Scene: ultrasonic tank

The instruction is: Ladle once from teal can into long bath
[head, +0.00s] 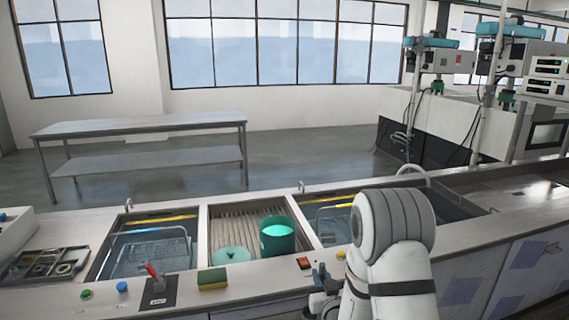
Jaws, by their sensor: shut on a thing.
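The teal can (278,247) stands open on a ribbed drain area in the middle of the counter, with lighter teal liquid showing inside. A flat teal lid (232,254) lies to its left. A bath (332,234) is sunk in the counter right of the can; my arm hides part of it. Another bath (122,268) with a wire basket lies at left. I cannot tell which is the long bath. My gripper (322,279) is low at the counter's front edge, right of and nearer than the can. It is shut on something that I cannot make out. No ladle bowl is visible.
A yellow-green sponge (212,279), a dark block with a red lever (153,270) and coloured buttons line the counter's front. A tray of parts (45,264) sits at far left. Faucets rise behind the baths. A metal table (140,126) stands beyond.

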